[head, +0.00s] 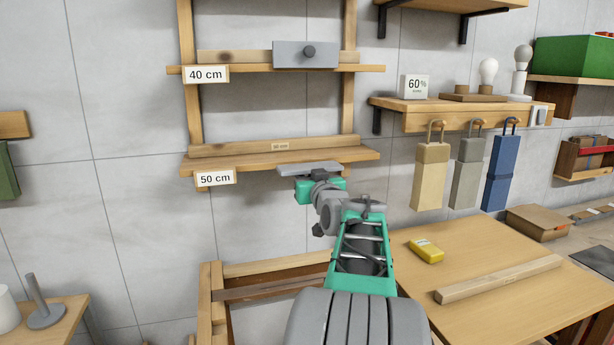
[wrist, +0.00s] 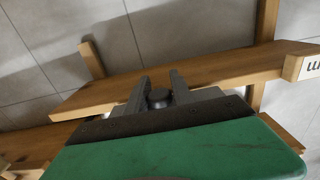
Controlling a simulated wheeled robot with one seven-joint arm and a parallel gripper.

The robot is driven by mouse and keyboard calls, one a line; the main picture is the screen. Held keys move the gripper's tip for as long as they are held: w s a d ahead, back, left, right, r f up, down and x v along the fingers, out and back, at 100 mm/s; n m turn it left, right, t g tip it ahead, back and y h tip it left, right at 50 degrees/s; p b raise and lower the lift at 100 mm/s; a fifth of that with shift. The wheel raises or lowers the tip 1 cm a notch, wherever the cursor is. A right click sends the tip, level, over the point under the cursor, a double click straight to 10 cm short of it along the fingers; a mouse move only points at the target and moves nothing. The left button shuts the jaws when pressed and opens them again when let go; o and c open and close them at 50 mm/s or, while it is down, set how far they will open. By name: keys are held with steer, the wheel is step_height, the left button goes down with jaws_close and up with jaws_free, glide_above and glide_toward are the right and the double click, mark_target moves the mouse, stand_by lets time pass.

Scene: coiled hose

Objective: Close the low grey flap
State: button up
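The low grey flap (head: 309,168) sticks out nearly flat at the front of the shelf marked 50 cm. My gripper (head: 318,185) is just below and in front of it, its fingers mostly hidden in the head view. In the wrist view, the fingers of my gripper (wrist: 158,88) stand on either side of a dark round knob (wrist: 158,98), with a bit of grey flap (wrist: 207,94) beside them. The knob fills most of the gap between the fingers; whether they press on it I cannot tell.
An upper grey flap (head: 290,54) with a dark knob stands upright at the 40 cm shelf (head: 350,68). Padlocks with long bodies (head: 432,177) hang to the right. A table (head: 475,265) with a yellow box (head: 426,250) is at lower right.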

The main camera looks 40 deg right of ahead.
mark_target(310, 166)
jaws_close()
